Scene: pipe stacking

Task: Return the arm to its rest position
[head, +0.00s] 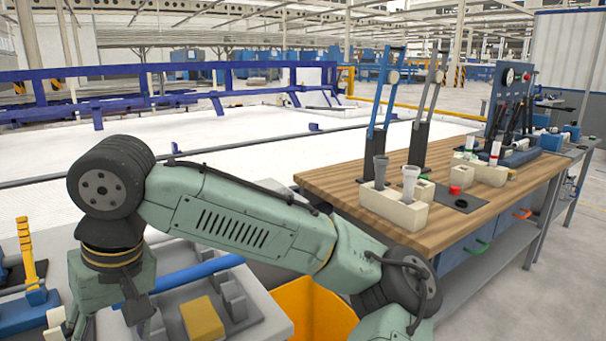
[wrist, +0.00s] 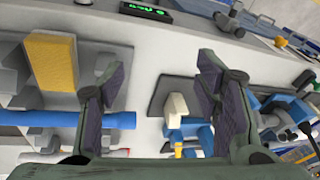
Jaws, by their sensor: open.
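My arm crosses the lower part of the head view, bent over a black joint at the left, with its wrist end pointing down over a light grey table (head: 262,312). In the wrist view my gripper (wrist: 160,70) is open, its two dark fingers well apart with nothing between them. Below it the light grey table surface shows, with a white block (wrist: 177,110) on a dark plate. A blue pipe (wrist: 75,119) lies left of the fingers, next to a yellow block (wrist: 51,62). The blue pipe (head: 196,274) and yellow block (head: 202,320) also show in the head view.
A wooden workbench (head: 340,190) stands at the right. It carries beige holders (head: 392,206) with a dark grey pipe (head: 380,171) and a light grey pipe (head: 410,181). An orange bin (head: 320,310) sits between table and bench. A yellow upright part (head: 27,250) stands at far left.

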